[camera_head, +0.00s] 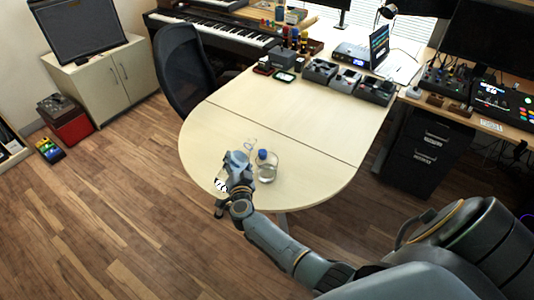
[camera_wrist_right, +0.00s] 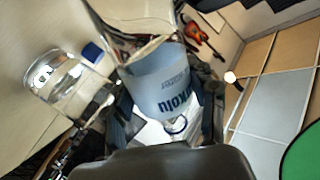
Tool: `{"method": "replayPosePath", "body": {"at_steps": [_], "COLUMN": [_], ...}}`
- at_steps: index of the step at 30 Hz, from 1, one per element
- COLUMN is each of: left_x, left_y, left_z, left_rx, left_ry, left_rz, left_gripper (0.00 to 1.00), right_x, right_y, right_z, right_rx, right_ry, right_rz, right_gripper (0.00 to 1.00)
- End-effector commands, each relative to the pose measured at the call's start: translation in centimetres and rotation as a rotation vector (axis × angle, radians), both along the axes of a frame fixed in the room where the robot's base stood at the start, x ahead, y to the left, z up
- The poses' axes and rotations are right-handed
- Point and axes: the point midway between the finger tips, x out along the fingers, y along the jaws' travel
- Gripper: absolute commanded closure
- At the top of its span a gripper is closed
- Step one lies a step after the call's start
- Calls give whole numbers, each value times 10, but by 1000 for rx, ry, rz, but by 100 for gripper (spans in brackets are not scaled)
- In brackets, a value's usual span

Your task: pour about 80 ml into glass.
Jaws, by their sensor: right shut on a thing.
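My right gripper (camera_head: 237,178) is over the near edge of the pale table (camera_head: 300,118). In the right wrist view it is shut on a blue-grey container (camera_wrist_right: 162,84) with dark blue lettering that reads upside down, so the container looks strongly tilted. A clear, glass-like outline (camera_head: 250,145) shows just beyond the gripper in the head view; its shape is faint. I cannot tell whether liquid is flowing. My left gripper is not in view.
Several small devices (camera_head: 347,80) line the table's far side. A dark office chair (camera_head: 182,68) stands at its far left. A black drawer unit (camera_head: 424,152) is to the right. The middle of the table is clear.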

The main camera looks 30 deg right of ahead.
Motion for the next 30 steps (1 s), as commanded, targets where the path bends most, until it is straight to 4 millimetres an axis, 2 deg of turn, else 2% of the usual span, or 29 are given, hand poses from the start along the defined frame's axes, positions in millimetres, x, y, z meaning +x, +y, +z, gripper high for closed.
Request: {"method": "replayPosePath", "body": {"at_steps": [1, 8, 16, 22, 30], "left_x": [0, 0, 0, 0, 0], "left_y": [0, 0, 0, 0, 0], "left_z": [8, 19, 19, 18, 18], "left_rx": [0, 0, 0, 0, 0], "left_ry": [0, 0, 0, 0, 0], "left_rz": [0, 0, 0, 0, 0], "left_gripper": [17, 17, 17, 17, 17], "right_x": [1, 2, 1, 1, 1], "right_y": [3, 6, 5, 4, 4], "right_z": [5, 10, 7, 6, 6], "right_rx": [-44, -277, -514, -592, -604], "right_ry": [10, 61, 114, 132, 135], "right_rz": [0, 0, -2, -3, -4], "right_gripper": [89, 89, 89, 89, 89]}}
